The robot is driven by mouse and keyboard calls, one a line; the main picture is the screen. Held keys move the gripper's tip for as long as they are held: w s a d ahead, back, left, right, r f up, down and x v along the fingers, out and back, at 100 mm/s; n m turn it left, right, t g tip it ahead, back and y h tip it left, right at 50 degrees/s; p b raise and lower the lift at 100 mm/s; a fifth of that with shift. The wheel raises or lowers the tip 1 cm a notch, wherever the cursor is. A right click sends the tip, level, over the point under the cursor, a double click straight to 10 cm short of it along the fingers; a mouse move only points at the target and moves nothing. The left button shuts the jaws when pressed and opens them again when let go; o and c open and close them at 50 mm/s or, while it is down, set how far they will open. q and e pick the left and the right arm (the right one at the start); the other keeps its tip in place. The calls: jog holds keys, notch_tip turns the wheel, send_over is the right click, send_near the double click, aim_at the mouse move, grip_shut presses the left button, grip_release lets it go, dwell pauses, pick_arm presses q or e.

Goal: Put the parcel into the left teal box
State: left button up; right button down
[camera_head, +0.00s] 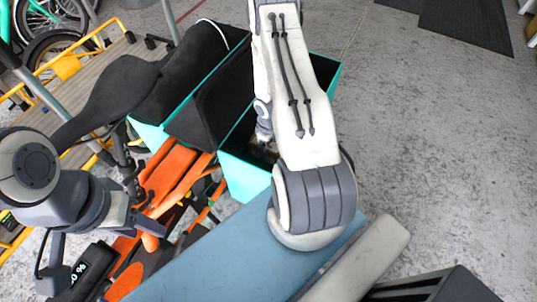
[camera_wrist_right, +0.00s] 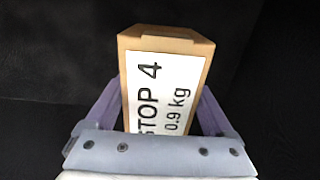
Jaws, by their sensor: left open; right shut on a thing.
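Two teal boxes stand side by side. The left one (camera_head: 148,133) has a dark cover over or beside it. The right one (camera_head: 243,178) is open with a dark inside. My right arm reaches over the right box, and its wrist goes down into that opening. My right gripper (camera_wrist_right: 165,110) is shut on the brown cardboard parcel (camera_wrist_right: 160,38), with a white label reading "STOP 4" and "0.9 kg". The wrist view shows only dark surfaces around it. In the head view the arm largely hides gripper and parcel. My left gripper (camera_head: 103,255) is open and empty over the bike frame.
A blue-grey surface (camera_head: 210,262) lies in front. An orange bike frame (camera_head: 170,180) with a display (camera_head: 92,268) is below my left gripper. A wooden platform with yellow rails (camera_head: 98,85) stands at the left. Grey floor (camera_head: 430,150) is clear at the right.

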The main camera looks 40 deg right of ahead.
jog(key=shift+f+b, duration=0.85)
jog(key=shift+f, duration=0.4)
jog(key=shift+f, duration=0.15)
grip_release()
notch_tip(320, 180, up, 12)
jog(key=p, duration=1.2)
